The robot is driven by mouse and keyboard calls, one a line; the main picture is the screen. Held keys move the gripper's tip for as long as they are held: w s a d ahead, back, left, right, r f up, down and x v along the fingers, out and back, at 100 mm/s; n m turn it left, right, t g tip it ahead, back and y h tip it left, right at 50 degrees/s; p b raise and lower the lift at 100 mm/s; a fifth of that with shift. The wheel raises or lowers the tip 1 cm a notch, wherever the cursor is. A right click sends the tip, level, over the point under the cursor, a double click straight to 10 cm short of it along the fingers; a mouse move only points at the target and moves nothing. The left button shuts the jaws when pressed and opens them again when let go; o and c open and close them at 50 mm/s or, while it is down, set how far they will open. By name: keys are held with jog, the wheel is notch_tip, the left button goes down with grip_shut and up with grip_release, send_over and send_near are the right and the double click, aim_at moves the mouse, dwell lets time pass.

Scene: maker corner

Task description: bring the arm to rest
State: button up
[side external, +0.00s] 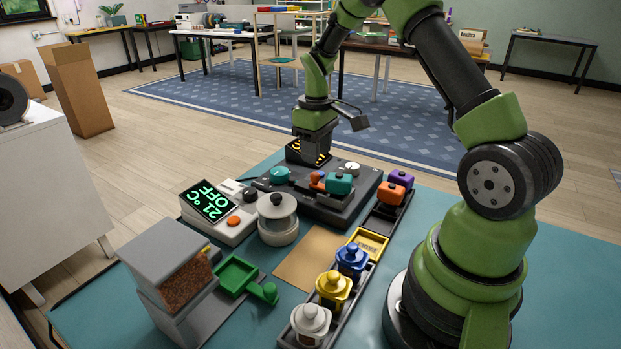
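My gripper (309,160) is at the far end of the dark device board (340,206), pointing down at a black part with yellow-lit marks. Its fingers are small and partly hidden here, so I cannot tell whether they are open or shut or touching that part. My green and black arm arches over from the right side of the table. The board carries a teal knob (279,174), a white knob (351,168), a teal block (339,183) and an orange piece (317,180).
A display unit (208,201) reading "21 °C OFF" stands left of a lidded round pot (277,215). A grey hopper (170,262) and green scoop (238,274) are front left. A rack (349,309) holds several knobbed jars.

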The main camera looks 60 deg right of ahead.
jog(key=s+a+r+m+t, duration=0.1)
jog(key=s+a+r+t, duration=0.1)
jog(key=a+r, duration=0.4)
jog(key=s+a+r+m+t, duration=0.15)
jog(key=a+r, duration=0.25)
jog(key=r, duration=0.4)
jog(key=s+a+r+t+y, duration=0.1)
jog(key=s+a+r+t, duration=0.1)
jog(key=s+a, duration=0.2)
jog(key=s+a+r+m+t+y, duration=0.1)
jog(key=s+a+r, duration=0.2)
jog(key=s, duration=0.6)
jog(key=shift+s+a+t, duration=0.35)
jog(key=shift+s+a, duration=0.05)
jog(key=shift+a, duration=0.5)
jog(key=shift+m, duration=0.25)
